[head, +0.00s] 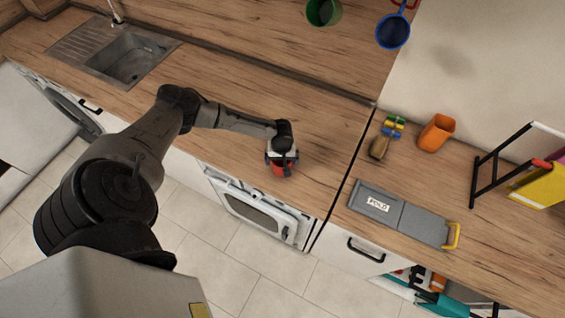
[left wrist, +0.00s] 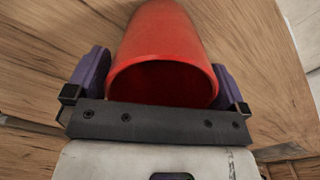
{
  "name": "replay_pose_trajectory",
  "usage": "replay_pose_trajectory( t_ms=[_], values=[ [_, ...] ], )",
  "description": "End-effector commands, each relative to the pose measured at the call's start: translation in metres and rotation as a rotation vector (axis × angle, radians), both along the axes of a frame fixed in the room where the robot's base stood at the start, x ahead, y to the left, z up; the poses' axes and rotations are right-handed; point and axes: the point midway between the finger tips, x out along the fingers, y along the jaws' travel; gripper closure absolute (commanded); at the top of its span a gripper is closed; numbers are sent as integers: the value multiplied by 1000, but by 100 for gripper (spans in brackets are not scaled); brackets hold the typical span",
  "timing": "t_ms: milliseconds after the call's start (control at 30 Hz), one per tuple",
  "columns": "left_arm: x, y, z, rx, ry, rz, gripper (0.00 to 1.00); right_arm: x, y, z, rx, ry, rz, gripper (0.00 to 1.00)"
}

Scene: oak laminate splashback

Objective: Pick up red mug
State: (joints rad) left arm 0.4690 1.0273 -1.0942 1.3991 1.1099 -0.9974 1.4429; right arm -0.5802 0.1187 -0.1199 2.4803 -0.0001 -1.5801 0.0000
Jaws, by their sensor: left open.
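The red mug (left wrist: 168,40) fills the middle of the left wrist view, its open rim facing the gripper. In the head view a small part of the red mug (head: 281,171) shows under my left gripper on the wooden counter, near its front edge. My left gripper (left wrist: 160,88) is open, with one purple-padded finger on each side of the mug. The fingers look very close to the mug's sides; I cannot tell whether they touch. In the head view the left gripper (head: 284,160) hides most of the mug. My right gripper is not in view.
A sink (head: 130,58) is at the back left. An oven (head: 258,212) is below.

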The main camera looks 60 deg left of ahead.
Motion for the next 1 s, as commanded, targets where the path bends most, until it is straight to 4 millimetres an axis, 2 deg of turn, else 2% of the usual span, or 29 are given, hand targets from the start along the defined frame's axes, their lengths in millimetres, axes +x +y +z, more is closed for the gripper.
replay_pose_trajectory(
  t_ms=[233,800,1000],
  values=[
    [0,0,-1,1,0,0,0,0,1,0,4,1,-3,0],
    [0,0,-1,0,0,1,53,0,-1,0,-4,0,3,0],
    [0,0,0,0,-1,1,53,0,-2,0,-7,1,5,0]
  ],
)
